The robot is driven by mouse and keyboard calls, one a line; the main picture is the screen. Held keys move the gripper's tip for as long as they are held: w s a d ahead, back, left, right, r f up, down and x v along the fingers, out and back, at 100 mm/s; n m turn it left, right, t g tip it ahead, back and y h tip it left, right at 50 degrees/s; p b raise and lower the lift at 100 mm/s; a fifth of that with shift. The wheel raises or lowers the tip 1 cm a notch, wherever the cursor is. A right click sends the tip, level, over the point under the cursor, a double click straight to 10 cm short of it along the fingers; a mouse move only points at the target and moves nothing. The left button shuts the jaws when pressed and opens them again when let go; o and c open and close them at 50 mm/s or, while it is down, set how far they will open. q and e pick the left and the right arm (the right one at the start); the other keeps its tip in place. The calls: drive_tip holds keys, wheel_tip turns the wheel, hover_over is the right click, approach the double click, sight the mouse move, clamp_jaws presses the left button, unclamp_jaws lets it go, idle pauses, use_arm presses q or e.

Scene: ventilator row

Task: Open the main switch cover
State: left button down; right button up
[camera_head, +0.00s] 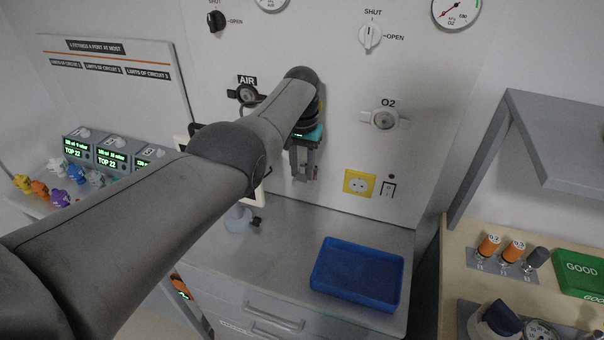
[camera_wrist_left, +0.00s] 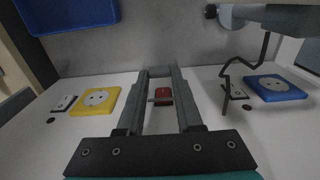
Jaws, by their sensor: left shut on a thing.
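My left gripper (camera_head: 303,172) reaches to the wall panel, left of the yellow socket. In the left wrist view its two fingers (camera_wrist_left: 159,73) run up the picture. A small red switch (camera_wrist_left: 162,93) shows between the fingers. A thin pale piece (camera_wrist_left: 159,69) spans the fingertips, apparently the main switch cover, and the fingers are shut on it. The cover's outline is mostly hidden, and I cannot tell how far it is tilted. My right gripper is not in view.
The yellow socket (camera_head: 358,185) and a small wall switch (camera_head: 388,188) are right of the gripper. A blue tray (camera_head: 357,274) lies on the grey counter below. A blue socket (camera_wrist_left: 273,87) and a dark bent cord (camera_wrist_left: 248,68) show in the left wrist view.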

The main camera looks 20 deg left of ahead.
sight(302, 174)
use_arm(q)
drive_tip(key=shift+f, duration=0.1)
idle(0.3)
drive_tip(key=c, duration=0.6)
unclamp_jaws()
drive_tip(key=shift+o, duration=0.2)
drive_tip(key=shift+r, duration=0.65)
wheel_tip(302, 174, up, 4)
drive_tip(key=p, duration=0.2)
drive_tip(key=shift+r+p, duration=0.1)
drive_tip(key=shift+p, duration=0.3)
wheel_tip(302, 174, up, 10)
